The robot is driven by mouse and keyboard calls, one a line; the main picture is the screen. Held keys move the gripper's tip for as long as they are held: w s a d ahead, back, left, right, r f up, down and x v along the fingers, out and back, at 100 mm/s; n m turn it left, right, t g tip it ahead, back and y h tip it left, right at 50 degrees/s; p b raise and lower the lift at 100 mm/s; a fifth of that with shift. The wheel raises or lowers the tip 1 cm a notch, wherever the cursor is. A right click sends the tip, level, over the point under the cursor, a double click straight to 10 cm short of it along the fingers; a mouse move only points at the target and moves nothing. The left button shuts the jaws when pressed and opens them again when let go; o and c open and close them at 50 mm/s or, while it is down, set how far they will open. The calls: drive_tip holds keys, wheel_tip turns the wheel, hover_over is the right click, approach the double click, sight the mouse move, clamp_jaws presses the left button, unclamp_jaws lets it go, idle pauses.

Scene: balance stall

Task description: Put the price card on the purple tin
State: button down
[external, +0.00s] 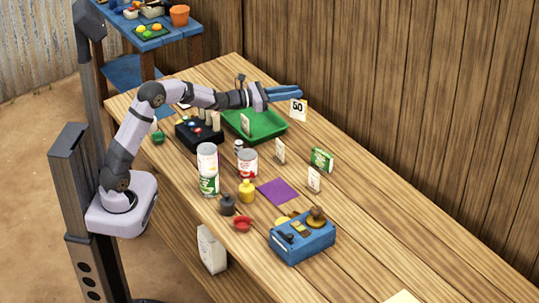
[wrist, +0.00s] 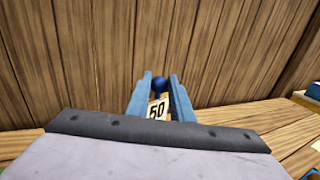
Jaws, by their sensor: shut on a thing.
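The price card (external: 298,109), white with a dark 50, hangs at my gripper (external: 296,93), high over the far side of the table. In the wrist view the card (wrist: 158,110) sits between the two blue fingers of my gripper (wrist: 160,80), which are shut on it, with a dark blue ball (wrist: 159,85) at its top. No tin looks clearly purple. A purple flat square (external: 277,192) lies on the table. A white-and-green tin (external: 208,184) has a pale tin (external: 207,157) stacked on it, and a red-and-white tin (external: 247,164) stands to the right.
A green tray (external: 262,135) lies below my gripper, with a black box (external: 199,133) to its left. The wooden wall is behind. The right table is mostly clear.

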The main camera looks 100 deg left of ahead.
drive_tip(key=s+a+r+n+g+y+p, duration=0.1)
drive_tip(key=s+a+n+g+y, duration=0.1)
drive_tip(key=s+a, duration=0.55)
drive_tip(key=s+a+r+n+g+y, duration=0.1)
drive_tip(key=s+a+r+n+y, duration=0.3)
drive_tip(key=s, duration=0.6)
drive_tip(key=s+a+f+g+p, duration=0.2)
drive_tip(key=s, duration=1.6)
drive_tip(key=w+d+f+m+t+h, duration=0.15)
drive_tip(key=d+m+h, duration=0.25)
drive_tip(key=d, duration=0.4)
drive_tip(key=w+d+f+m+t+h, duration=0.1)
drive_tip(key=w+d+m+t+h, duration=0.15)
drive_tip(key=d+h, duration=0.4)
drive_tip(key=w+d+f+m+t+h, duration=0.1)
drive_tip(key=w+d+m+t+h, duration=0.2)
drive_tip(key=d, duration=0.7)
wheel_tip(320, 180, down, 10)
drive_tip(key=s+m, duration=0.1)
drive_tip(key=shift+s, duration=0.15)
